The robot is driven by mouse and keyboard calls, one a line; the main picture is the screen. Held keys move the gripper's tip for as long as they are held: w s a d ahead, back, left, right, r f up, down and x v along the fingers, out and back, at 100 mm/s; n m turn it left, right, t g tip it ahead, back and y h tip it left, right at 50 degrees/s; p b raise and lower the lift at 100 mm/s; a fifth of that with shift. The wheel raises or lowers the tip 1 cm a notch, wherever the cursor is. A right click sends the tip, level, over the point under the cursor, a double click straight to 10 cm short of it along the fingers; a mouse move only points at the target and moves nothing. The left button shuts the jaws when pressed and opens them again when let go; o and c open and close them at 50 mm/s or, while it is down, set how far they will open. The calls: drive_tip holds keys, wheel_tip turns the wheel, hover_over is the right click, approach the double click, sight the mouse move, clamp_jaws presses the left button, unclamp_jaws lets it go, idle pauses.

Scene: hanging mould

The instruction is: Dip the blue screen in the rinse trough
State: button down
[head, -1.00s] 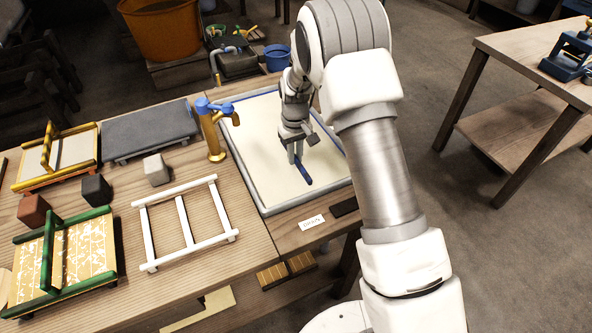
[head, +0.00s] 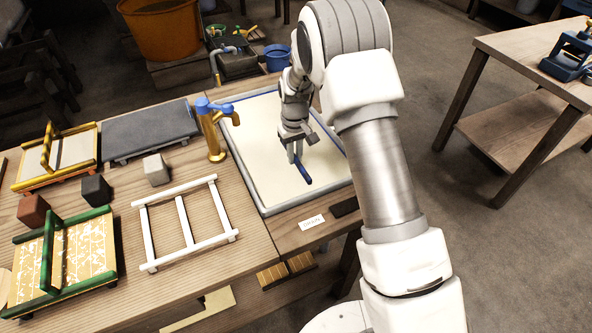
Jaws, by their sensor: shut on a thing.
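The blue screen shows as a blue bar (head: 303,172) and thin blue edges along the far and right sides of a cream surface. My gripper (head: 297,158) is shut on the blue bar; the arm partly hides the grip. The rinse trough is a wide, shallow grey-rimmed basin (head: 262,206) on the table. The screen's blue edges lie within the trough's rim. I cannot tell whether the cream surface is the screen's mesh or liquid, or how deep the screen sits.
A brass tap with a blue handle (head: 211,135) stands at the trough's left edge. A white rack (head: 183,222), a grey slab (head: 150,130), a green-framed screen (head: 48,252) and a yellow-framed screen (head: 53,170) lie to the left. A label (head: 312,221) lies in front.

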drive_tip(key=shift+s+d, duration=0.15)
drive_tip(key=shift+s, duration=0.2)
wheel_tip(320, 180, up, 11)
drive_tip(key=p, duration=0.6)
drive_tip(key=shift+p, duration=0.4)
idle(1.0)
drive_tip(key=shift+r+p, duration=1.3)
drive_tip(key=shift+r, duration=0.7)
drive_tip(key=shift+r, duration=0.1)
